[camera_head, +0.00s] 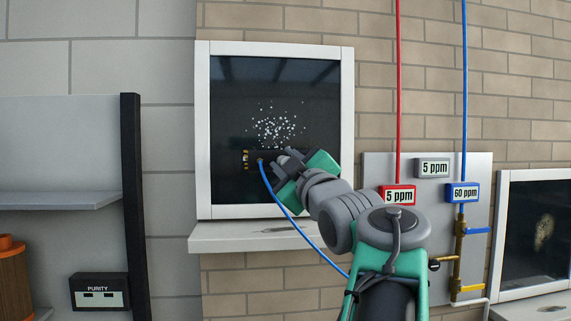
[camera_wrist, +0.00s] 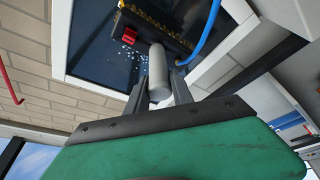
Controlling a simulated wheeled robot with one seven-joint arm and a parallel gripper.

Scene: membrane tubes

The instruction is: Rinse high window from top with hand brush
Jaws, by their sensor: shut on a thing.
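The high window (camera_head: 230,90) has dark glass in a white frame and fills the middle of the head view. A cluster of white specks (camera_head: 275,127) shows on its glass. My gripper (camera_head: 284,160) is in front of the lower glass, shut on the grey handle (camera_wrist: 158,72) of the hand brush. The brush head (camera_wrist: 165,28) is dark with a yellowish row along it and a red part, and lies close before the glass. A blue hose (camera_head: 280,204) runs from the brush. In the head view my arm partly hides the brush, so I cannot tell whether it touches the glass.
A sill (camera_head: 245,239) juts out below the high window. A lower window (camera_head: 520,225) with a brownish patch is at right. A panel (camera_head: 375,170) with ppm displays and red and blue pipes stands between them. Shelves (camera_head: 60,200) and a purity box (camera_head: 99,290) are at left.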

